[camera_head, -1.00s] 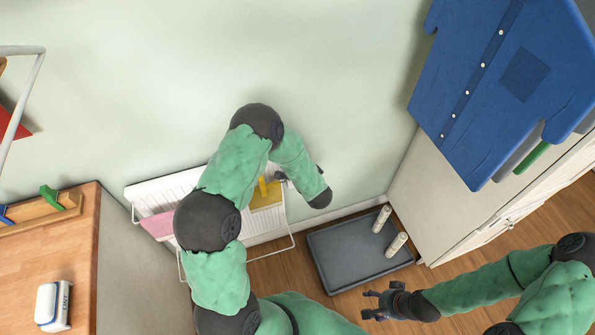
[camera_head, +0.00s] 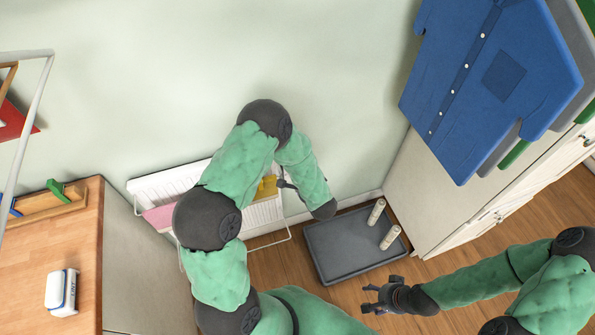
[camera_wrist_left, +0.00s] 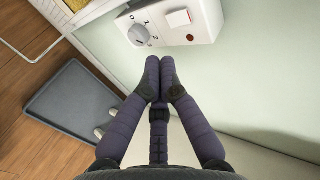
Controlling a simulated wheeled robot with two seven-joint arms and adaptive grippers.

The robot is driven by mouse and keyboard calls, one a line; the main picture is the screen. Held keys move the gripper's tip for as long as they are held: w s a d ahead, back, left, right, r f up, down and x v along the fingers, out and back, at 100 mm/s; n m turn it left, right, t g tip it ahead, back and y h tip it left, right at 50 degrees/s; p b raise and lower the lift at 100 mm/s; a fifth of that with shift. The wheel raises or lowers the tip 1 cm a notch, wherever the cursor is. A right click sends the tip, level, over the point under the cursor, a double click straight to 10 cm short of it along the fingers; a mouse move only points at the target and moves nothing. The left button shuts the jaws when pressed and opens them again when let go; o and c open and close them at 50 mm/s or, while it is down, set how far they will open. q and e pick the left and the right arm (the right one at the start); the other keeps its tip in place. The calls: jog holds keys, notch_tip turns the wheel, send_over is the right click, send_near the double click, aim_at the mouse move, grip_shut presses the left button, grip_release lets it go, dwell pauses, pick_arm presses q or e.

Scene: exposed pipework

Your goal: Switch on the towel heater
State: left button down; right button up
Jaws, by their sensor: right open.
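The towel heater (camera_head: 160,184) is a white ribbed radiator low on the wall, with a pink cloth (camera_head: 158,216) and a yellow cloth (camera_head: 267,187). In the left wrist view its white control box (camera_wrist_left: 202,14) has a round grey numbered knob (camera_wrist_left: 139,36), a square white switch (camera_wrist_left: 179,19) and a small red light (camera_wrist_left: 191,38). My left gripper (camera_wrist_left: 160,74) has its fingertips together, empty, just below the box and apart from it. In the head view it is mostly hidden by its arm. My right gripper (camera_head: 370,298) is open and empty, far right of the heater.
A grey tray (camera_head: 322,252) with two pale rolled items (camera_head: 383,227) lies on the wooden floor. A blue shirt (camera_head: 480,85) hangs at the upper right by a white cabinet (camera_head: 425,190). A wooden counter (camera_head: 50,255) stands at the left.

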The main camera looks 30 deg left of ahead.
pick_arm(q)
jog(key=shift+p+v, duration=0.55)
jog(key=shift+v, duration=2)
